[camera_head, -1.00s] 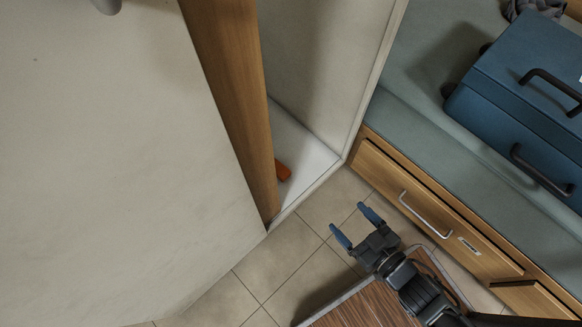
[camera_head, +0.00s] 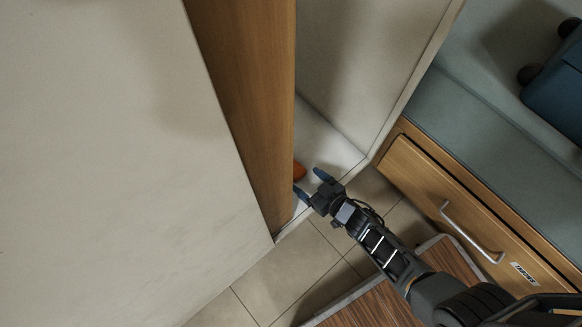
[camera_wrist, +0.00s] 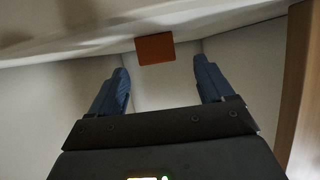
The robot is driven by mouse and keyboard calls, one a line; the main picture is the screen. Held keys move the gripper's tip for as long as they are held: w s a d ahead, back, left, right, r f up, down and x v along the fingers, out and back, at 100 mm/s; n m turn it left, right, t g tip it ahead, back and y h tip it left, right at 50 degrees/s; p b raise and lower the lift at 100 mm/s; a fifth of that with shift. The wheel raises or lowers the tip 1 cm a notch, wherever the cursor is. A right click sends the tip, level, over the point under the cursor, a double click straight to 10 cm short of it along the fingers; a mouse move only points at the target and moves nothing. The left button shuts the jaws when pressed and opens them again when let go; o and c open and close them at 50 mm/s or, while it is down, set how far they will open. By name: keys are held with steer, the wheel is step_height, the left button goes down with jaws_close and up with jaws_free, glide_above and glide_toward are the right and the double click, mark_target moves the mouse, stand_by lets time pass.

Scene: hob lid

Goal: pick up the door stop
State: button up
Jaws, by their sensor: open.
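The door stop is an orange-brown block (camera_head: 299,171) on the white floor of the narrow recess, partly hidden behind the wooden door edge in the head view. In the wrist view the door stop (camera_wrist: 155,48) shows as a flat rectangular face, ahead of and between the fingers. My gripper (camera_head: 308,182) is open at the recess opening, its blue fingertips close to the block. In the wrist view my gripper (camera_wrist: 163,82) is empty, with the block beyond the fingertips. I cannot tell the exact gap between them.
A wooden door edge (camera_head: 245,90) stands left of my gripper, and a pale recess wall (camera_head: 375,60) stands to its right. A drawer with a metal handle (camera_head: 470,232) is at the right. A blue case (camera_head: 556,95) sits above it. Tiled floor (camera_head: 300,262) lies in front.

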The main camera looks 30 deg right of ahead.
mark_target(301, 175)
steer(key=b+x, duration=0.1)
steer(key=x, duration=0.1)
steer(key=b+x, duration=0.2)
steer(key=x, duration=0.1)
steer(key=shift+d+f, duration=0.2)
steer(key=shift+f, duration=0.05)
steer(key=shift+r, duration=0.15)
steer(key=c, duration=1.1)
step_height(301, 175, up, 10)
steer(key=p, duration=0.8)
